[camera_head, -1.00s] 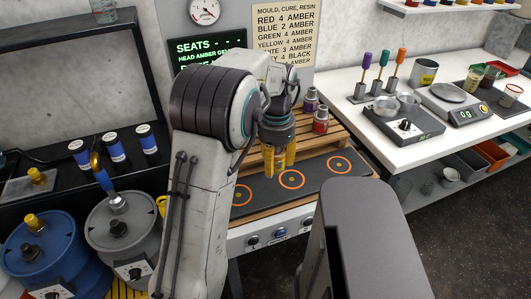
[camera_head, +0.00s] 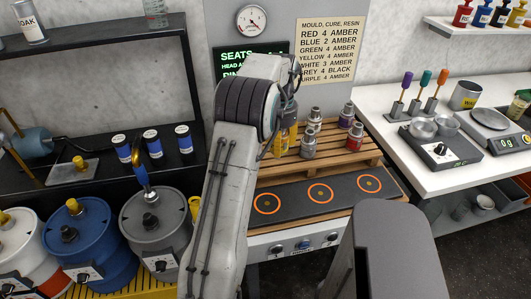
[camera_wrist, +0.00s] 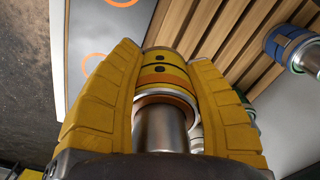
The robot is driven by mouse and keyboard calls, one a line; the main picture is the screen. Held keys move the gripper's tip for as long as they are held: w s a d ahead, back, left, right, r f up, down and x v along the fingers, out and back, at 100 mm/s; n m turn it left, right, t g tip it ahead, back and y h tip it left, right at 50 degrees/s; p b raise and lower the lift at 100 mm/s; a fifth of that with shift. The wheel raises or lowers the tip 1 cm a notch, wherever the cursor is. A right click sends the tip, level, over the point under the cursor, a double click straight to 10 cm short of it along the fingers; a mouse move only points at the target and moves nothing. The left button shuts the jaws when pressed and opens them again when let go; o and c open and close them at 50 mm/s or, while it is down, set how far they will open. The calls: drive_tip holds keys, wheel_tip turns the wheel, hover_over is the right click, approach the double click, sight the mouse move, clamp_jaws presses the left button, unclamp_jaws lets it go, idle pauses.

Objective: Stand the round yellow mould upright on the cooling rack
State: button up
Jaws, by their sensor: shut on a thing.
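My gripper (camera_wrist: 160,100) is shut on a round mould (camera_wrist: 165,72) with a yellow band, two dark dots and a bare metal neck. In the head view my gripper (camera_head: 284,138) is at the left part of the slatted wooden cooling rack (camera_head: 335,165), partly hidden by my arm. The rack also shows in the wrist view (camera_wrist: 222,35), beyond the mould. I cannot tell whether the held mould touches the slats.
Several metal-necked moulds stand on the rack, among them a grey one (camera_head: 308,146) close to my gripper and a red one (camera_head: 355,137) at the right. A dark plate with orange rings (camera_head: 344,195) lies in front. Drums (camera_head: 80,235) stand at left.

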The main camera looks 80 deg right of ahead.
drive_tip(key=w+d+f, duration=0.1)
drive_tip(key=w, duration=0.1)
drive_tip(key=w+d+f+p, duration=0.1)
drive_tip(key=w+f, duration=0.1)
drive_tip(key=w+d+f, duration=0.1)
drive_tip(key=w, duration=0.2)
drive_tip(key=shift+f, duration=0.25)
drive_tip(key=shift+f+p, duration=0.55)
drive_tip(key=shift+f, duration=1.5)
drive_tip(key=shift+f, duration=0.15)
drive_tip(key=o, duration=1.2)
